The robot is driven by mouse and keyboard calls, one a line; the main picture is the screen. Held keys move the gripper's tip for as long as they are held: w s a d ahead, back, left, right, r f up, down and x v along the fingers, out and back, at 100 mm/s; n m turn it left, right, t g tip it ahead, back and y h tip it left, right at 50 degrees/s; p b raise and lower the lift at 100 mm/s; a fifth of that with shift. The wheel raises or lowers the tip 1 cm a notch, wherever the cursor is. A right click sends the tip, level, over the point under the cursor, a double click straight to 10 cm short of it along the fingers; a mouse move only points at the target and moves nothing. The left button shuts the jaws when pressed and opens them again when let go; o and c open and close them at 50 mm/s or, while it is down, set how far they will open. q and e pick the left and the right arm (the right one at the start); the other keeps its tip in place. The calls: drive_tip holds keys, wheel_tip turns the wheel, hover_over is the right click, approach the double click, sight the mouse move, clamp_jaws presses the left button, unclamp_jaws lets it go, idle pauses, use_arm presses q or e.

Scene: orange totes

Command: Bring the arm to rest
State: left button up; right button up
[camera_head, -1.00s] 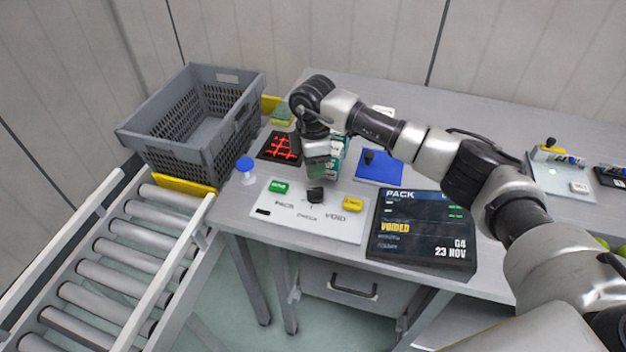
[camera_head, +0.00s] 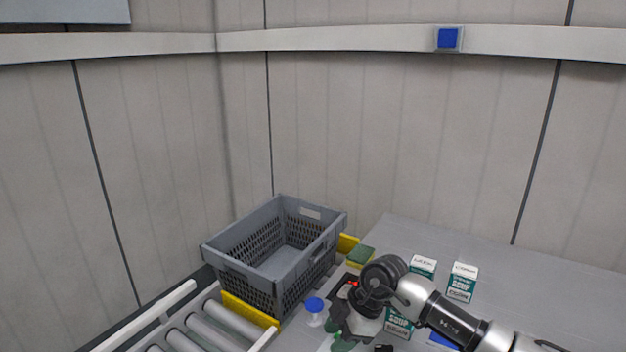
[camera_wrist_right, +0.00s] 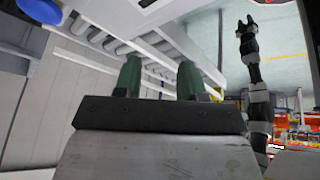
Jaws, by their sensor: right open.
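My right arm comes in from the lower right of the head view. Its gripper (camera_head: 345,335) hangs over the near part of the table, right of a blue-topped button (camera_head: 314,307). In the right wrist view the two green fingers of my right gripper (camera_wrist_right: 160,80) are apart, with nothing between them. A dark arm hangs at the upper right of the wrist view, apparently my left one. The opening of its small gripper (camera_wrist_right: 246,24) is not clear. The left gripper is not in the head view.
A grey crate (camera_head: 235,265) stands empty by yellow stops, behind a roller conveyor (camera_head: 205,335). Soup cartons (camera_head: 398,326) (camera_head: 461,282) (camera_head: 422,266) stand near my right arm. The table's far right part is clear.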

drive_tip(key=s+a+r+n+y, duration=0.25)
drive_tip(key=s+a+y, duration=0.25)
drive_tip(key=a+y, duration=0.4)
wheel_tip(320, 180, up, 8)
drive_tip(key=s+m+t+y, duration=0.1)
drive_tip(key=m+t+y, duration=0.45)
drive_tip(key=t, duration=0.35)
drive_tip(key=s+d+f+m+t+h, duration=0.2)
drive_tip(key=d+f+m+t+h, duration=0.25)
drive_tip(key=d+m+h, duration=0.5)
drive_tip(key=s+d+f+m+t+h, duration=0.1)
drive_tip(key=d+f+m+t+h, duration=0.3)
drive_tip(key=d+m+h, duration=0.5)
drive_tip(key=s+d+f+n+g, duration=0.1)
drive_tip(key=s+d+f+g, duration=0.1)
drive_tip(key=s+f+g, duration=0.4)
drive_tip(key=s+d+f+n+g+h, duration=0.1)
drive_tip(key=s+f+g, duration=0.2)
drive_tip(key=s, duration=0.6)
drive_tip(key=s+d+f+n+g, duration=0.1)
drive_tip(key=s+d+f+g, duration=0.1)
drive_tip(key=s+f+g, duration=0.4)
wheel_tip(320, 180, down, 25)
drive_tip(key=s, duration=0.2)
drive_tip(key=s+d+f+g, duration=0.1)
drive_tip(key=s+d+f, duration=0.1)
drive_tip(key=s+f, duration=1.2)
drive_tip(key=shift+s+d+f+h, duration=0.3)
drive_tip(key=shift+s+f, duration=0.05)
drive_tip(key=shift+s, duration=0.6)
